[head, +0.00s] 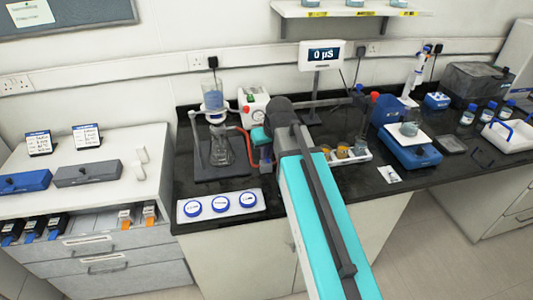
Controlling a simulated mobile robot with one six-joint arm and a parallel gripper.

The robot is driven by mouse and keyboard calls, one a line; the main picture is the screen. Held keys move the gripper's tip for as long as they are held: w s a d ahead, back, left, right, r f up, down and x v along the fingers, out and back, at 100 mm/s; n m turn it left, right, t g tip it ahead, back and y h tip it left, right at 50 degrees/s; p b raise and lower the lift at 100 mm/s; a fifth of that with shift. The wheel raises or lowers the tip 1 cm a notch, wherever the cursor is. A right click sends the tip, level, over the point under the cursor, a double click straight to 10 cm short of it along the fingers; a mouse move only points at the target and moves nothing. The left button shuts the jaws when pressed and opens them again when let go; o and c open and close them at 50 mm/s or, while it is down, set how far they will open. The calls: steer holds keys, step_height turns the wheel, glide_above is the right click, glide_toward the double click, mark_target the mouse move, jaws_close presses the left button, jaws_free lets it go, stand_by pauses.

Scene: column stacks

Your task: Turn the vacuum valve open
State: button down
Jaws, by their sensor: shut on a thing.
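My grey and teal arm reaches up over the bench and bends back down at its elbow. My gripper (265,158) is low beside the filtration stand and is shut, partly hidden by my own arm. It is at the vacuum valve, where the red hose ends. The valve itself is mostly hidden and its handle angle cannot be seen. The red hose (244,132) runs from near the glass flask (221,153) toward the gripper. The flask stands on a dark base below a glass funnel (212,99) with blue liquid. A white pump box (254,108) stands behind.
A conductivity display (321,55) stands behind my elbow. A rack of orange vials (344,152) and a blue balance (409,146) stand to the right of my arm.

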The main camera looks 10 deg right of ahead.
steer(key=n+y, duration=0.1)
steer(key=n, duration=0.3)
steer(key=shift+w+d+y+b, duration=0.15)
steer(key=shift+y+b, duration=0.15)
steer(key=shift+y, duration=0.1)
steer(key=n, duration=0.2)
steer(key=n+g+y+b, duration=0.1)
steer(key=n, duration=0.1)
steer(key=shift+w+d+g, duration=0.1)
steer(key=shift+w+g, duration=0.05)
steer(key=shift+g, duration=0.15)
steer(key=n, duration=0.1)
steer(key=n+g+b, duration=0.1)
steer(key=n, duration=0.1)
steer(key=n+y, duration=0.1)
steer(key=n, duration=0.1)
steer(key=shift+w+d+g, duration=0.15)
steer(key=shift+w+g, duration=0.1)
steer(key=shift+g, duration=0.05)
steer(key=shift+n+g+b, duration=0.6)
steer(key=shift+n, duration=1)
steer(key=c, duration=1.8)
jaws_free()
steer(key=shift+c, duration=0.2)
steer(key=shift+r, duration=0.15)
